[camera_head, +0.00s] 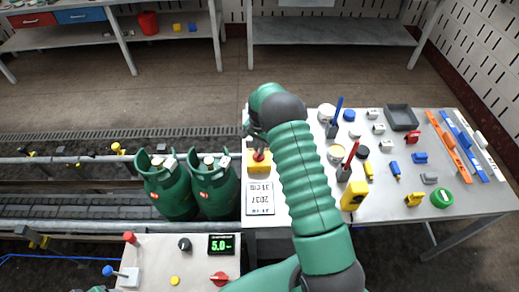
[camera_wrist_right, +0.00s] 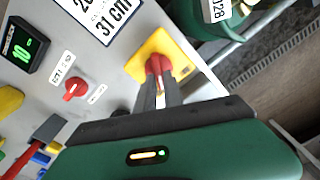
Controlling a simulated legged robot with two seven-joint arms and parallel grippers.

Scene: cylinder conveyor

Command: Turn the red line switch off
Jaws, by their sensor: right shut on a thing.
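The red line switch is a red knob (camera_wrist_right: 158,66) on a square yellow plate (camera_wrist_right: 184,62) in the right wrist view. In the head view its yellow base (camera_head: 254,168) and red knob (camera_head: 259,155) show at the left edge of the right-hand table. My right gripper (camera_wrist_right: 160,86) has its two dark fingers closed on the red knob. In the head view my right gripper (camera_head: 256,138) is partly hidden by my green arm. The fingers hide part of the knob. My left gripper is not clearly visible.
A second red knob (camera_head: 219,278) sits by a green-digit display (camera_head: 221,244) on the near-left panel. Two green cylinders (camera_head: 172,190) (camera_head: 217,190) stand on the conveyor beside the table. A white label (camera_head: 259,198) lies near the switch. Tools and blocks crowd the table's right side.

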